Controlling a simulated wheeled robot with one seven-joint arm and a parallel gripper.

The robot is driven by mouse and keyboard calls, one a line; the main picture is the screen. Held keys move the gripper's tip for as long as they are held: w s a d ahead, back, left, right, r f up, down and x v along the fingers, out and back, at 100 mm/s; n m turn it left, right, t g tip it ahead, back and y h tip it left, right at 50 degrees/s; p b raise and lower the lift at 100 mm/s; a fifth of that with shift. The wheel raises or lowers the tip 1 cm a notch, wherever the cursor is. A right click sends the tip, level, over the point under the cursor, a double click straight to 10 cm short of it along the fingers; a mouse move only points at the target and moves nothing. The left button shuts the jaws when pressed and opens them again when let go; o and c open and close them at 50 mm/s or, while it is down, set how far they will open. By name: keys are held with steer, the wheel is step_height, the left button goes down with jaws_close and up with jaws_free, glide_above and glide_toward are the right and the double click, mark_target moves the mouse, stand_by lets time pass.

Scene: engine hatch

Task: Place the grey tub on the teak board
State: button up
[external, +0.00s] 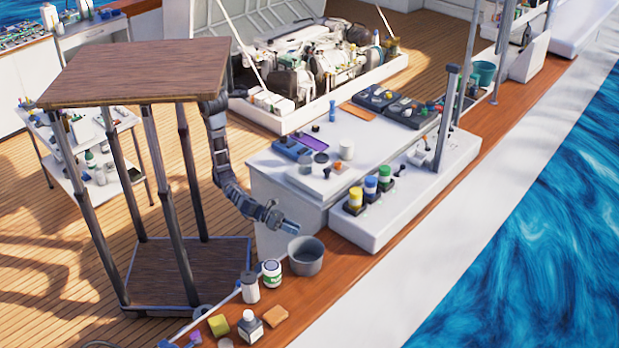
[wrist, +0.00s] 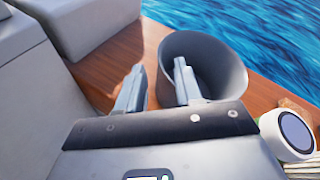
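The grey tub (external: 306,258) stands upright and open-topped on the brown wooden side ledge. It looks empty. My gripper (external: 291,227) is just left of and above the tub in the external view. In the wrist view the fingers of my gripper (wrist: 158,75) are apart with nothing held. The right finger overlaps the near-left wall of the tub (wrist: 228,75) and the left finger is outside it; I cannot tell whether either touches. A flat orange-brown board (external: 357,112), which looks like the teak board, lies on the white hatch top beside the black trays.
A white bottle (external: 250,288) and a green-labelled jar (external: 271,273) stand close to the tub. The white cabinet (external: 283,195) holds several tins, a purple tray (external: 308,137) and coloured jars. Water lies to the right.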

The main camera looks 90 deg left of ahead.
steer(key=v, duration=0.5)
steer(key=s+a+f+n+g, duration=0.1)
steer(key=a+f+n, duration=0.25)
steer(key=a, duration=0.35)
steer(key=s+a+f+n, duration=0.1)
steer(key=a+f+n, duration=0.1)
steer(key=a+n, duration=0.4)
steer(key=s+a+f+n+g, duration=0.1)
steer(key=s+a+f+n, duration=0.2)
steer(key=a, duration=0.5)
steer(key=s+a+r+n+t+y, duration=0.1)
steer(key=s+a+r+n+y, duration=0.1)
steer(key=s+a+r+n, duration=0.3)
steer(key=s+a+r+n+t+y, duration=0.2)
steer(key=s+a+r+n, duration=0.4)
steer(key=a+n, duration=0.7)
steer(key=s+n, duration=0.2)
steer(key=n, duration=0.3)
steer(key=shift+a+r+y, duration=0.25)
steer(key=shift+a+y, duration=0.05)
steer(key=shift+a, duration=0.1)
